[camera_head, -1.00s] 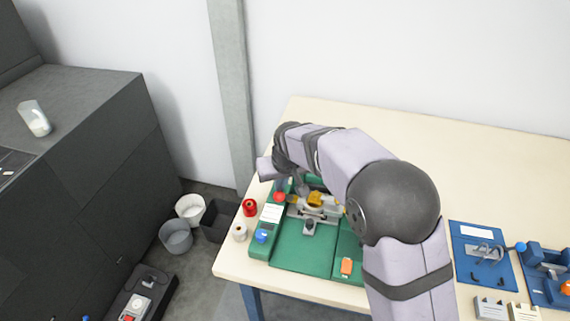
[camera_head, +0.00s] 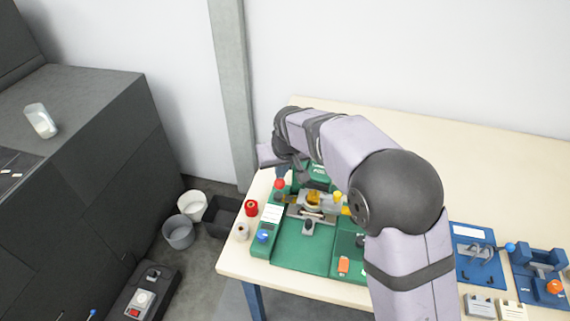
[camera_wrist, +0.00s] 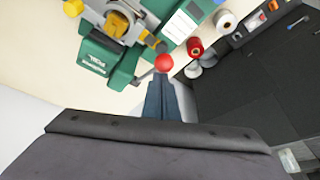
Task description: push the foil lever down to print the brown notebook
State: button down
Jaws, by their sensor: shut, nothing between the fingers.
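The foil press (camera_head: 303,248) is green and stands at the left end of the table. Its lever ends in a red ball knob (camera_head: 280,184), which also shows in the wrist view (camera_wrist: 164,63). My gripper (camera_head: 282,172) is shut and empty, with its fingertips (camera_wrist: 160,82) right at the knob. I cannot tell whether they touch it. A gold-coloured part (camera_head: 313,198) sits at the press head and shows in the wrist view (camera_wrist: 118,25). I cannot clearly make out the brown notebook; my arm hides part of the press.
A red spool (camera_head: 251,208) and a white spool (camera_head: 242,231) stand left of the press. Blue devices (camera_head: 477,250) stand on the right of the table. Bins (camera_head: 178,232) stand on the floor. The back of the table (camera_head: 480,165) is clear.

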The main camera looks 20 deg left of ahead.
jog(key=shift+r+p, duration=1.65)
jog(key=shift+r, duration=0.7)
jog(key=shift+r+p, duration=1.6)
jog(key=shift+r, duration=0.4)
